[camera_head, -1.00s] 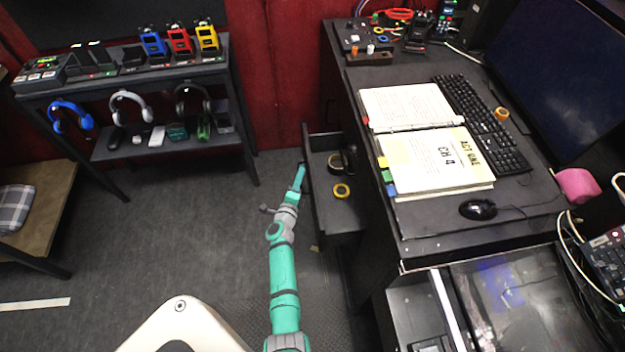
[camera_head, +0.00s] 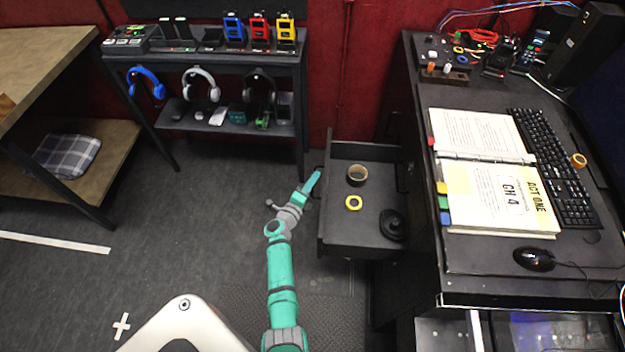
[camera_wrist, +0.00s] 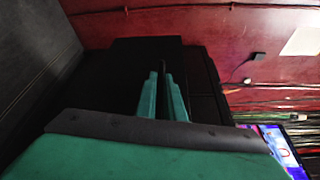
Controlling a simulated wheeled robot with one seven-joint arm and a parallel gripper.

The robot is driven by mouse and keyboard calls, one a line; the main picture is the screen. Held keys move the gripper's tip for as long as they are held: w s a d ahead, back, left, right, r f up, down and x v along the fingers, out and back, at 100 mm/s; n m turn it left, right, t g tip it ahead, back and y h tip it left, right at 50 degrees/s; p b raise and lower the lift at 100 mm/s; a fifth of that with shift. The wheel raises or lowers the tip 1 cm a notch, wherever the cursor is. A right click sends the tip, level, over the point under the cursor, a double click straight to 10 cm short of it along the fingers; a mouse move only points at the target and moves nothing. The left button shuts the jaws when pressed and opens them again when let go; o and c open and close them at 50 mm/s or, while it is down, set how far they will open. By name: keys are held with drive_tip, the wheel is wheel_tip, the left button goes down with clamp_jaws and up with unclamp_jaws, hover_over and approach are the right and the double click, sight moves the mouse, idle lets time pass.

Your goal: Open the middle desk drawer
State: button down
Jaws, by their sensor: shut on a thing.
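The desk (camera_head: 465,278) stands at the right. One of its drawers (camera_head: 350,242) is pulled well out to the left, and its inside shows. Which drawer of the stack it is, I cannot tell from here. My gripper (camera_head: 316,176) is at the outer left side of the drawer front, towards its far end. It is shut on the drawer's handle, which is mostly hidden by the fingers. In the wrist view the green fingers (camera_wrist: 161,88) are close together against the dark drawer front (camera_wrist: 145,50).
In the drawer lie a black tape roll (camera_head: 357,175), a yellow tape roll (camera_head: 353,203) and a black object (camera_head: 393,224). A rack (camera_head: 215,60) with headphones stands at the back left. The floor (camera_head: 200,235) left of my arm is clear.

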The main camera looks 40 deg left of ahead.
drive_tip(key=shift+s+f, duration=0.1)
drive_tip(key=c, duration=1.9)
unclamp_jaws()
drive_tip(key=shift+o, duration=0.2)
drive_tip(key=v, duration=1.1)
drive_tip(key=shift+a, duration=0.1)
